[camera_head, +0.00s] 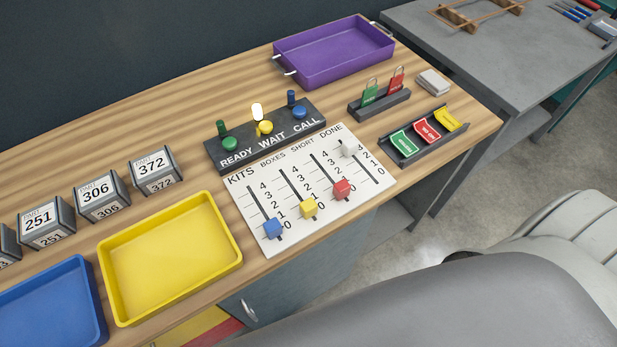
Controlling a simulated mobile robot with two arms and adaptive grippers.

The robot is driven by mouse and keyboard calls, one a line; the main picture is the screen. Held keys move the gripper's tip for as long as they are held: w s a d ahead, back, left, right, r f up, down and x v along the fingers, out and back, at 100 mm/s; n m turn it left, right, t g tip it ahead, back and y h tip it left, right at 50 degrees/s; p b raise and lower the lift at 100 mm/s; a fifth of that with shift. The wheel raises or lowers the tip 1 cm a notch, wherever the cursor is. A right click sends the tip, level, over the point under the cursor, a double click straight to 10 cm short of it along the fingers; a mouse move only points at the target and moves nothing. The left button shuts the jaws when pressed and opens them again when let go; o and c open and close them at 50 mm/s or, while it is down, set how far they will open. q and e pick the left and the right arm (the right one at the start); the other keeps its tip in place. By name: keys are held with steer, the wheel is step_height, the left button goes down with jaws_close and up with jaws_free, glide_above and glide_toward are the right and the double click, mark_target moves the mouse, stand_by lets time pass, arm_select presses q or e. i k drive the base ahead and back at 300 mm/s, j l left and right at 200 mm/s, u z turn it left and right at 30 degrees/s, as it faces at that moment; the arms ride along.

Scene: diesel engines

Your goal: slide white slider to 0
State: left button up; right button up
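The white slider (347,149) is a small white block on the white slider board (291,228). It sits near the top of the far-right slot, under the word DONE, and covers part of that slot's scale. The 2, 1 and 0 marks show below it, with empty slot running down toward the board's front right. The blue slider (272,229), yellow slider (308,208) and red slider (342,189) sit low in the KITS, BOXES and SHORT slots. Neither of my grippers is in view, and nothing touches the white slider.
A dark READY/WAIT/CALL panel (216,155) with upright posts stands right behind the board. A yellow tray (122,247) is to its left, a purple tray (330,52) behind. A holder with colored cards (421,139) and a padlock stand (380,105) are to the right.

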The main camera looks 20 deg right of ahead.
mark_target(350, 147)
steer(key=z, duration=1.05)
